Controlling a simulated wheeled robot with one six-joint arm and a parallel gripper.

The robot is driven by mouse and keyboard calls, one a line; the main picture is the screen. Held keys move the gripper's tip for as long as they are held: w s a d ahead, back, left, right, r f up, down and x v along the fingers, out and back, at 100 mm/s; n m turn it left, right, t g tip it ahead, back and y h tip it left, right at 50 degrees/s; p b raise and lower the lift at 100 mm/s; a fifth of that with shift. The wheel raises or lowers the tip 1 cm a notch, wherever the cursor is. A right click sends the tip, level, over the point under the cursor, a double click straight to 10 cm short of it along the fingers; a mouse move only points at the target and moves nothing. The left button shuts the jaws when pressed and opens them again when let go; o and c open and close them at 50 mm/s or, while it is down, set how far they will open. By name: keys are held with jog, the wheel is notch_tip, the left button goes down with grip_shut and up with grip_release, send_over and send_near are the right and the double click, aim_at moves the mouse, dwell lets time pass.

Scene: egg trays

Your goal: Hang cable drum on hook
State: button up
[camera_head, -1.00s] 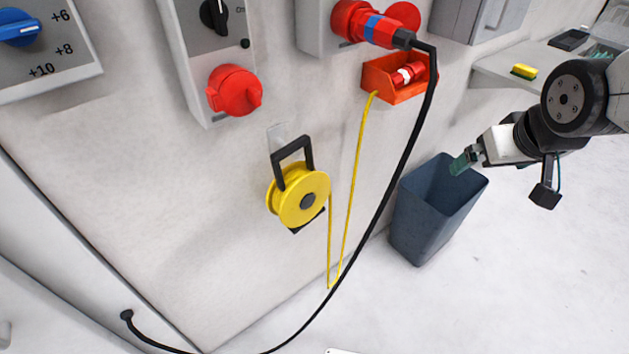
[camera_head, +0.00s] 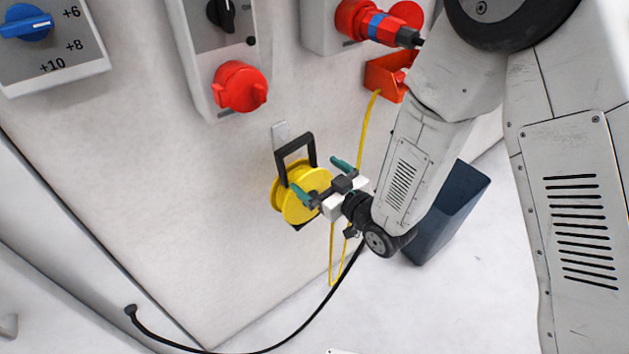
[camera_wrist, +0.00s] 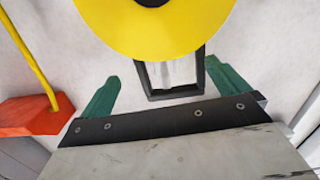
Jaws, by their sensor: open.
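The yellow cable drum (camera_head: 284,196) hangs by its black frame handle (camera_head: 296,148) at a light hook plate (camera_head: 280,132) on the wall. My gripper (camera_head: 318,178) is in front of the drum with its green fingers spread apart. In the wrist view the drum (camera_wrist: 155,35) fills the top middle, and its black handle (camera_wrist: 176,94) shows between the open fingers (camera_wrist: 165,90). Nothing is visibly gripped. Whether a finger touches the drum cannot be told. My gripper hides part of the drum's right side in the head view.
A yellow cord (camera_head: 366,130) runs from an orange-red wall box (camera_head: 380,78) down beside the drum. A black cable (camera_head: 310,318) loops below. A dark blue bin (camera_head: 455,200) stands at the right, partly behind my arm. Red sockets (camera_head: 238,88) are above. The wall left of the drum is clear.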

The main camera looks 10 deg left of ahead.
aim_at(294, 168)
jog(key=shift+s+a+f, duration=0.3)
jog(key=shift+s+a, duration=0.05)
jog(key=shift+a, duration=0.1)
jog(key=shift+w+a+f+y, duration=0.15)
jog(key=shift+f+y, duration=0.05)
jog(key=shift+y, duration=0.2)
jog(key=shift+w, duration=0.25)
jog(key=x, duration=0.7)
jog(key=shift+a, duration=0.3)
